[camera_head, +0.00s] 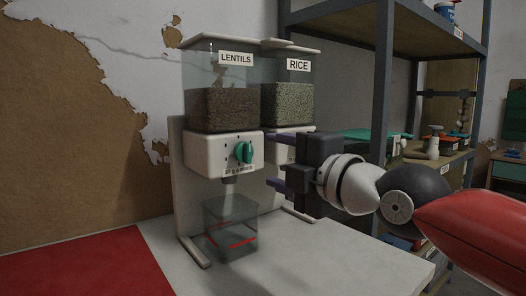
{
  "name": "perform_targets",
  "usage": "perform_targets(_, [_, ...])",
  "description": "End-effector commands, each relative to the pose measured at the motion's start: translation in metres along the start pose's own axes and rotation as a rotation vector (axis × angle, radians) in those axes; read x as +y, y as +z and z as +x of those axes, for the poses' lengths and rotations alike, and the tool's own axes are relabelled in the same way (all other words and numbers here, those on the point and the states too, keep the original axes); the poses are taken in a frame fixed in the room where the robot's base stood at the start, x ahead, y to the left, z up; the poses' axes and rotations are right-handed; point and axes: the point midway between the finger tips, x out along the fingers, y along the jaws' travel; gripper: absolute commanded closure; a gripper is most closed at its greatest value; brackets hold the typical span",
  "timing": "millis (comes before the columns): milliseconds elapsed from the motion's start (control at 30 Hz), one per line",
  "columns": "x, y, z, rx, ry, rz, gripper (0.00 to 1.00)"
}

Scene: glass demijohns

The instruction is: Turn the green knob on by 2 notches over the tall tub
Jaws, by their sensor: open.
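A green knob (244,152) sits on the white front of the left dispenser, labelled LENTILS, with small marks around it. The clear hopper (222,108) above it holds brown lentils. A clear tub (230,228) with a red line around it stands on the table under the spout (230,180), and looks empty. My gripper (272,161) is open, its two dark purple fingers pointing left, to the right of the knob. It appears apart from the knob. It hides most of the right dispenser's front, so a knob or tub there cannot be seen.
The right dispenser (288,105), labelled RICE, stands close beside the lentils one. Both are on a white table (310,262) with a red mat (85,275) at left. A metal shelf (382,100) with several items stands behind my arm. The table front is clear.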

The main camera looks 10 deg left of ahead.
Motion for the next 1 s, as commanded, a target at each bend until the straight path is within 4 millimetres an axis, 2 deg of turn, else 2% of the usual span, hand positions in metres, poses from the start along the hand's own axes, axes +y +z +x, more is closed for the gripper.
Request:
perform_targets(200, [0.001, -0.002, 0.038, 0.003, -0.004, 0.000, 0.42])
perform_targets(400, [0.000, -0.001, 0.060, 0.002, -0.003, 0.002, 0.42])
perform_targets(800, [-0.001, 0.000, 0.067, -0.001, -0.003, 0.001, 0.42])
perform_targets(867, [-0.001, 0.000, 0.067, -0.001, -0.003, 0.002, 0.47])
perform_targets(1000, [-0.001, 0.000, 0.067, -0.001, -0.003, 0.002, 0.65])
